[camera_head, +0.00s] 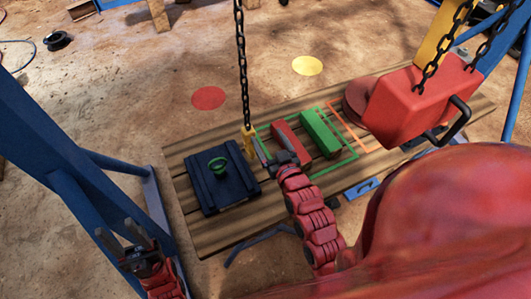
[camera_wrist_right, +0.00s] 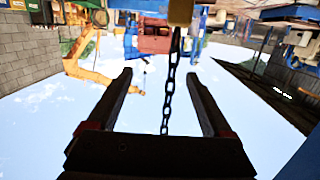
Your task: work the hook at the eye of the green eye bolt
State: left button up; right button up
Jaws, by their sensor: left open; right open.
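The green eye bolt (camera_head: 218,166) stands upright on a dark blue plate (camera_head: 232,196) at the left of the wooden table. The yellow hook block (camera_head: 249,138) hangs from a dark chain (camera_head: 241,60), just right of and behind the plate. The hook's tip is too small to make out. My right gripper (camera_head: 265,156) is open beside the hook block. In the right wrist view its jaws (camera_wrist_right: 165,98) are spread, with the chain (camera_wrist_right: 169,92) showing between them and the yellow block (camera_wrist_right: 180,12) at the top edge. My left gripper (camera_head: 122,236) is open and empty, left of the table.
A red block (camera_head: 292,143) and a green block (camera_head: 320,133) stand on the table (camera_head: 240,233) right of my right gripper. A large red weight (camera_head: 415,98) hangs on chains at the right. A blue frame post (camera_head: 60,150) stands at the left.

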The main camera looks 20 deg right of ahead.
notch_tip(320, 180, down, 3)
jog(key=s+a+g+y, duration=0.1)
jog(key=s+a+g, duration=0.1)
jog(key=b, duration=0.2)
send_near(245, 128)
jog(key=f, duration=0.1)
jog(key=shift+n+g, duration=0.3)
jog(key=shift+n, duration=0.1)
jog(key=x, duration=0.4)
jog(key=p+x, duration=0.1)
jog(key=x, duration=0.8)
jog(key=shift+d+f+p, duration=0.2)
jog(key=shift+d+p, duration=0.15)
grip_shut()
jog(key=shift+s, duration=0.1)
